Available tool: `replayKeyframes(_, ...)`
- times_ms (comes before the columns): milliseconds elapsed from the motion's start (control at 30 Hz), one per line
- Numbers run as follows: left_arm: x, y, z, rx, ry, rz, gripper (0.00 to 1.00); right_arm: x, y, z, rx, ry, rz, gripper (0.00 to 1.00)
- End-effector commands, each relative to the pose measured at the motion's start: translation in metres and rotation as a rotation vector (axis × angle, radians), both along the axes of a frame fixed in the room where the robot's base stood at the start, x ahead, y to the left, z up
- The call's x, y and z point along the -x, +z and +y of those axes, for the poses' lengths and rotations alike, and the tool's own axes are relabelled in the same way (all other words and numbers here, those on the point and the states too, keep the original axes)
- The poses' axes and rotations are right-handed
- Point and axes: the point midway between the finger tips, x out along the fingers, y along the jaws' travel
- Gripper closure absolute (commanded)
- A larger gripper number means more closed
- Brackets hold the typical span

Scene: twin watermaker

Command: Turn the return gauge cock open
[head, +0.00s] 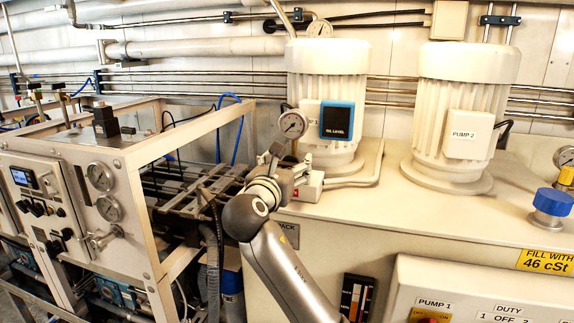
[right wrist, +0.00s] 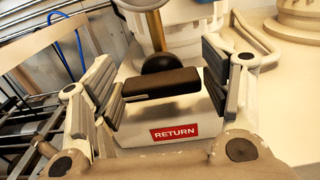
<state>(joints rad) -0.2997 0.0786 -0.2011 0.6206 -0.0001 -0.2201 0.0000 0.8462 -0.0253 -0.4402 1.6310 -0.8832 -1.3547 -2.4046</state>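The return gauge cock is a silver block (right wrist: 175,118) with a red RETURN label, and it carries a black bar handle (right wrist: 160,83) lying crosswise in the right wrist view. A round black knob and brass stem (right wrist: 156,40) stand just behind the handle. My right gripper (right wrist: 160,68) is open, with one finger on each side of the handle and block; I cannot tell whether either finger touches. In the head view my right gripper (head: 277,168) is at the cock below the round gauge (head: 292,124) and hides most of it. My left gripper is not in view.
The white PUMP 1 motor (head: 327,80) stands right behind the cock, with the blue oil level box (head: 337,121) on it. The PUMP 2 motor (head: 456,110) is farther right. A metal frame with gauges (head: 101,176) is at left. The tank top (head: 400,205) is partly clear.

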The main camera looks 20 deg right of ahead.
Motion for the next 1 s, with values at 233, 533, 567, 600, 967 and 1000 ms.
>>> replayKeyframes(233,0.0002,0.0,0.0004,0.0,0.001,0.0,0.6,0.0002,-0.0001,0.0001,0.0,0.0,0.0,0.67)
replayKeyframes(533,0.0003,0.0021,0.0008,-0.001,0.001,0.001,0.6,0.0003,0.0002,0.0002,-0.032,0.0,-0.02,0.67)
replayKeyframes(567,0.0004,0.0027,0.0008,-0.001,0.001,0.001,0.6,0.0003,0.0003,0.0002,-0.042,0.0,-0.027,0.67)
replayKeyframes(600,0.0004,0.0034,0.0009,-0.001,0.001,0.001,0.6,0.0003,0.0004,0.0002,-0.057,0.001,-0.037,0.67)
replayKeyframes(967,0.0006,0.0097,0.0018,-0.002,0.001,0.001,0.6,0.0011,0.0006,-0.0004,-0.288,0.0,-0.192,0.67)
replayKeyframes(1000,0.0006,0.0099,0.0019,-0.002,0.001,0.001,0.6,0.0011,0.0003,-0.0004,-0.32,0.0,-0.214,0.67)
